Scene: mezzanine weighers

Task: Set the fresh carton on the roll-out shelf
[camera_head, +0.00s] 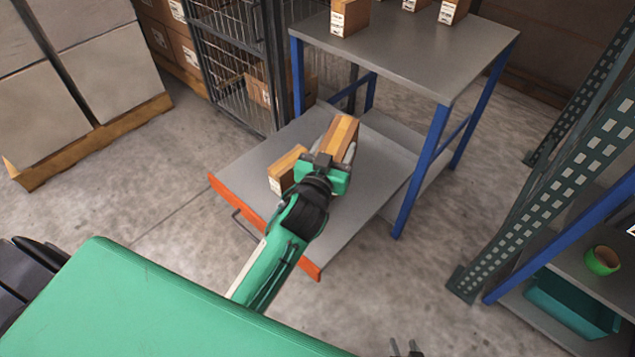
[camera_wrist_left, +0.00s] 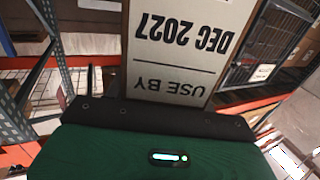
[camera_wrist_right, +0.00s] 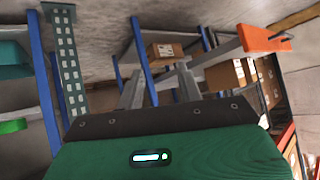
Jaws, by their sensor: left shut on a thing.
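My left gripper (camera_head: 332,165) is shut on a brown carton (camera_head: 342,134) with tan tape, over the roll-out shelf (camera_head: 245,165). In the left wrist view this carton (camera_wrist_left: 190,45) shows a label, "USE BY DEC 2027", upside down. I cannot tell whether it touches the shelf. The grey shelf is pulled out and has an orange front edge. Another carton (camera_head: 286,168) with a white label stands on it, left of my left gripper. My right gripper (camera_head: 405,348) shows at the bottom edge; in the right wrist view its fingers (camera_wrist_right: 160,92) are apart with nothing between.
A grey tabletop (camera_head: 420,45) on blue legs holds several cartons above and behind the shelf. A wire cage (camera_head: 235,50) stands behind left. A green perforated rack post (camera_head: 560,190), a teal bin (camera_head: 572,300) and a green pot (camera_head: 602,260) are at right.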

